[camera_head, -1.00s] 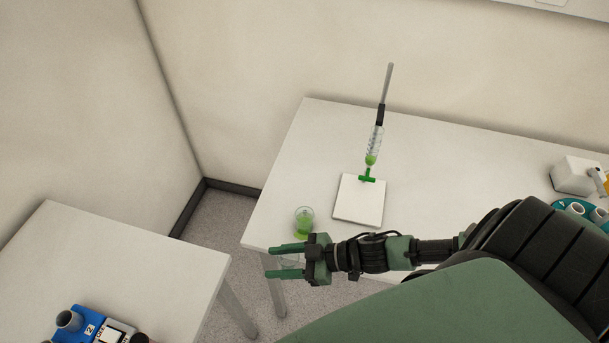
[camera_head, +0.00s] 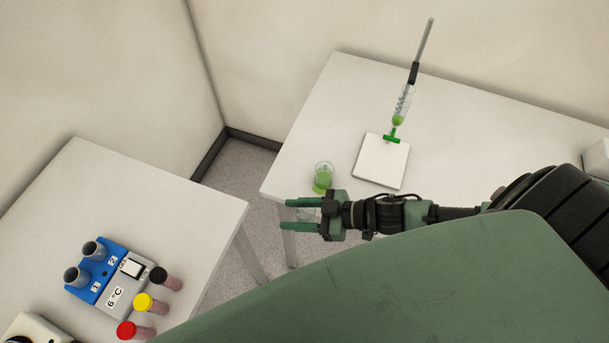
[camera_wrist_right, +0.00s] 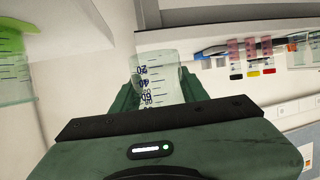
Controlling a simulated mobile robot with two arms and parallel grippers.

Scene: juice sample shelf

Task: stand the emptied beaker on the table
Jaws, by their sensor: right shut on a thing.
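My right gripper (camera_head: 302,215) is shut on a clear beaker (camera_head: 306,213), just off the front left corner of the white table (camera_head: 300,160). In the right wrist view the held beaker (camera_wrist_right: 160,80) sits between the green fingers, with blue graduation marks, and it looks empty. Another beaker (camera_head: 323,178) with green liquid stands on the table near that corner, close beyond the gripper. My left gripper is not in view.
A white plate (camera_head: 382,160) lies on the table with a green-tipped holder and upright tube (camera_head: 402,105) at its far edge. A second table (camera_head: 150,190) at left carries a blue block (camera_head: 98,268) and several capped tubes (camera_head: 143,303). Floor shows between the tables.

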